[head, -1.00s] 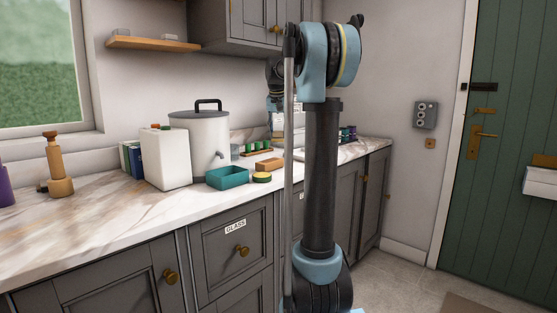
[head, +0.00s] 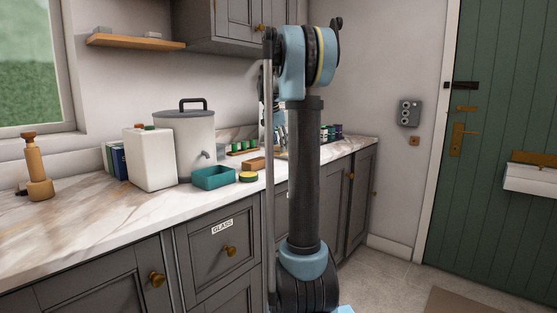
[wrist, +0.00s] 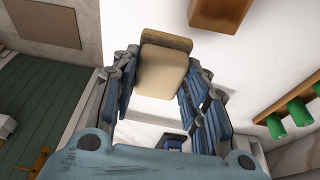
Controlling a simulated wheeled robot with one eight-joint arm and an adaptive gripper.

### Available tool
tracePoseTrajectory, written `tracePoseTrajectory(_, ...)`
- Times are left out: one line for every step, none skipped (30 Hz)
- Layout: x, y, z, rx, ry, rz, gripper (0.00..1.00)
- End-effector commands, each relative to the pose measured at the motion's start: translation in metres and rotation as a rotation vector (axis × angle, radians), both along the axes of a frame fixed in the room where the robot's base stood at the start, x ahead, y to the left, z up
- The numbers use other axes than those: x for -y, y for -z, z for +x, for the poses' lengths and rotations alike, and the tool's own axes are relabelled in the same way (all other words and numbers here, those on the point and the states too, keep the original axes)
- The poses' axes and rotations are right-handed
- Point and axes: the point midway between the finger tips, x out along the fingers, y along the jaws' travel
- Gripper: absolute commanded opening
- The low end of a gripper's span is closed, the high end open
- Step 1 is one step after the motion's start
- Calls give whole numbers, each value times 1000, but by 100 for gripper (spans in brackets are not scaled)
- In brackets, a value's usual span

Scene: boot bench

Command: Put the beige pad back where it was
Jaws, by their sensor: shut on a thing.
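The beige pad (wrist: 162,72) is a rounded block with a darker tan end. In the wrist view it sits between the fingers of my gripper (wrist: 164,78), which is shut on it. A white surface shows beneath and around it; whether they touch I cannot tell. In the head view my arm hides the pad, and only a bit of the blue gripper (head: 278,122) shows behind it, over the far part of the counter.
A wooden block (head: 254,163), a green-and-yellow sponge (head: 248,177), a teal tub (head: 213,178), a white canister (head: 149,158) and a lidded urn (head: 185,142) stand on the marble counter (head: 95,215). A rack with green items (wrist: 293,112) is at right in the wrist view.

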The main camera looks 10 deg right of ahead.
Motion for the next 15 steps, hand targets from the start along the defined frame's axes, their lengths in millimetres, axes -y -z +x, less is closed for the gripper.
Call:
tracePoseTrajectory(0, 5, 0, 0, 0, 0, 15)
tracePoseTrajectory(0, 7, 0, 0, -1, 0, 15)
tracePoseTrajectory(0, 9, 0, 0, -1, 0, 15)
tracePoseTrajectory(0, 10, 0, 0, -1, 0, 15)
tracePoseTrajectory(0, 12, 0, 0, -1, 0, 15)
tracePoseTrajectory(0, 14, 0, 0, -1, 0, 15)
tracePoseTrajectory(0, 17, 0, 0, -1, 0, 15)
tracePoseTrajectory(0, 20, 0, 0, -1, 0, 15)
tracePoseTrajectory(0, 24, 0, 0, -1, 0, 15)
tracePoseTrajectory(0, 29, 0, 0, -1, 0, 15)
tracePoseTrajectory(0, 33, 0, 0, -1, 0, 15)
tracePoseTrajectory(0, 39, 0, 0, -1, 0, 15)
tracePoseTrajectory(0, 43, 0, 0, -1, 0, 15)
tracePoseTrajectory(0, 46, 0, 0, -1, 0, 15)
tracePoseTrajectory(0, 49, 0, 0, -1, 0, 15)
